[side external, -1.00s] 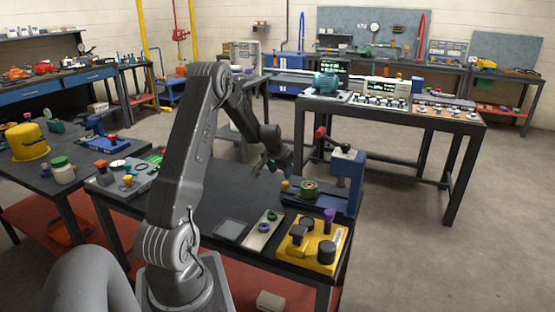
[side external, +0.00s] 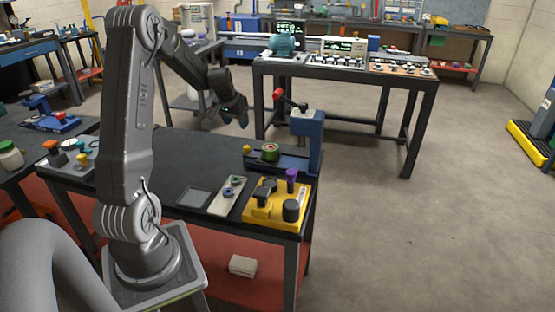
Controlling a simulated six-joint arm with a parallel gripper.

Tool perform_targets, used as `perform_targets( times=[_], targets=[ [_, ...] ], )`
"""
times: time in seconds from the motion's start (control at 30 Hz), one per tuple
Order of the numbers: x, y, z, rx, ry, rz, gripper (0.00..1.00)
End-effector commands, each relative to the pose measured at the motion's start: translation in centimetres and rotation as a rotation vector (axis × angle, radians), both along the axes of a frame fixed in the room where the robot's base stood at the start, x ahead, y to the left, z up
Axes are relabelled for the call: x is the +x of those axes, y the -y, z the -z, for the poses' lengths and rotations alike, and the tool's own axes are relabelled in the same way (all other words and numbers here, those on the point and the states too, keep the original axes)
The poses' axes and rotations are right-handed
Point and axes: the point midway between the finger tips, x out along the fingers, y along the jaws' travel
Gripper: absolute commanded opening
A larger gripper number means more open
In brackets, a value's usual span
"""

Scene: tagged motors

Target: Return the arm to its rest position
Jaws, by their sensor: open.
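My gripper (side external: 236,112) hangs at the end of my bent arm, above the far edge of the dark workbench (side external: 190,150). It is open, with nothing visible between its fingers, and stands clear of the bench things. A blue press-like fixture (side external: 308,132) with a red-knobbed lever stands on the bench to its right. A round green part (side external: 270,151) sits on the fixture's dark base, apart from my gripper.
A yellow block with black knobs (side external: 276,204) and a plate with two ring-shaped parts (side external: 229,194) lie near the bench front. A square grey pad (side external: 193,197) is beside them. A second table (side external: 345,70) with instruments stands behind. Open floor lies to the right.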

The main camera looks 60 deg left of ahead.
Motion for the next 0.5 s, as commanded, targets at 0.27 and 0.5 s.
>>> perform_targets(
  times=[0.27, 0.5],
  targets=[
    [2.3, 11.9, -6.9, 0.010, 0.032, 0.162, 0.52],
    [-1.1, 26.6, -12.2, 0.007, 0.062, 0.357, 0.52]
  ],
)
